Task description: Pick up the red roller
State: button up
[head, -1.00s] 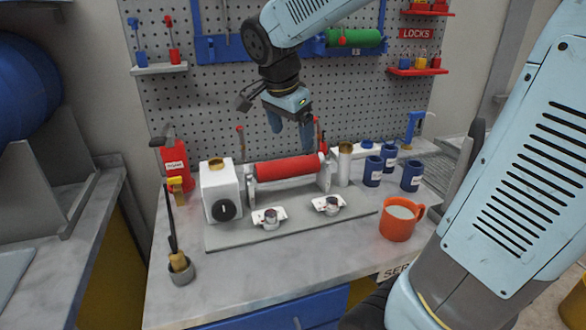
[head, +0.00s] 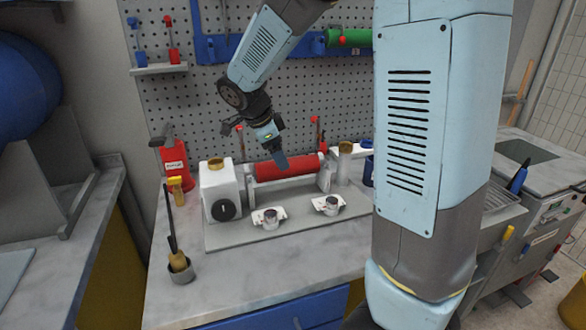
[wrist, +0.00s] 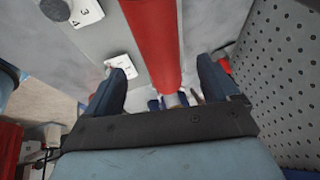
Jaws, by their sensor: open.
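The red roller (head: 300,166) lies level between the supports of the coater on the bench. A white block stands at its left end and a bracket at its right. In the wrist view the red roller (wrist: 152,40) runs from the top edge down between my fingers. My gripper (head: 281,162) is over the roller's middle, tipped downward. In the wrist view my gripper (wrist: 165,80) is open, one blue finger on each side of the roller. The fingers look apart from it. The near finger hides a small part of the roller in the head view.
The coater's grey base plate (head: 235,238) bears two white clamps with dark knobs (head: 270,216). The white block (head: 218,190) has a black knob. Red uprights stand behind the roller, before the pegboard (head: 195,100).

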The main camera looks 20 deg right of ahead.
jog(key=shift+x, duration=3.4)
jog(key=shift+c, duration=0.4)
jog(key=c, duration=0.9)
